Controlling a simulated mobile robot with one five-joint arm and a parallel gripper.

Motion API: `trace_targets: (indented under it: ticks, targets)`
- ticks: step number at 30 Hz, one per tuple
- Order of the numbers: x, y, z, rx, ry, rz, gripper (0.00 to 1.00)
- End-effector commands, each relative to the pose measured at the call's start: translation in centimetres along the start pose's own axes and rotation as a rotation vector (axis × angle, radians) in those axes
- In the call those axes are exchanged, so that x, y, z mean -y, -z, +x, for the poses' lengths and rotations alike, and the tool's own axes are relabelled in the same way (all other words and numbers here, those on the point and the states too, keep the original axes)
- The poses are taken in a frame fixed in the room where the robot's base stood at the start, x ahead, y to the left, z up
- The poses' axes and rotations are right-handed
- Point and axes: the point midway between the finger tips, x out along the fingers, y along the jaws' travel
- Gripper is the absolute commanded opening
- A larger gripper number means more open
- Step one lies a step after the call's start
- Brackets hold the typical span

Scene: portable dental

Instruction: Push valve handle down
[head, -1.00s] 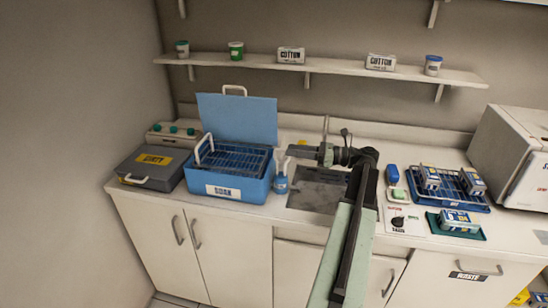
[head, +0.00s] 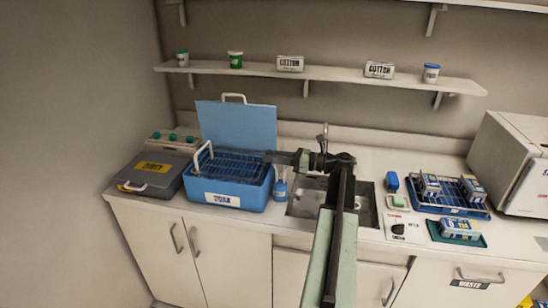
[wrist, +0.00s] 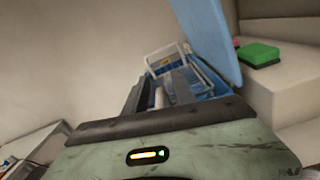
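A metal faucet (head: 324,134) stands behind the sink (head: 305,204). It is thin and partly blocked by my arm, and I cannot make out a separate valve handle on it. My gripper (head: 270,156) is to the left and in front of the faucet, pointing left at the right end of the blue tub. It is apart from the faucet. In the wrist view my gripper's two dark fingers (wrist: 158,92) stand apart. A pale upright cylinder shows between them; I cannot tell whether they touch it.
The blue SOAK tub (head: 222,198) has a raised lid (head: 238,125) and a wire rack. A small blue bottle (head: 281,190) stands beside it. A panel with a black knob (head: 398,228) and a blue drying rack (head: 455,209) are right of the sink. A shelf (head: 330,78) runs above.

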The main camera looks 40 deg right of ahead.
Motion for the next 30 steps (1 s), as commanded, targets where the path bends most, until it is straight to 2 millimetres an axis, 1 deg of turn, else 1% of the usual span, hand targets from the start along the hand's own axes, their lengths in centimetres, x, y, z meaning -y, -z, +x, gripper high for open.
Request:
trace_targets:
  ticks: [1,2,3,4,30]
  targets:
    - [0.01,0.0,-0.02,0.0,0.0,0.0,0.26]
    - [0.01,0.0,-0.03,0.0,0.0,0.0,0.18]
    - [0.01,0.0,-0.04,0.0,0.0,0.0,0.07]
    - [0.0,0.0,-0.05,0.0,0.0,0.0,0.0]
    - [-0.06,0.03,-0.2,-0.001,-0.001,0.001,0.0]
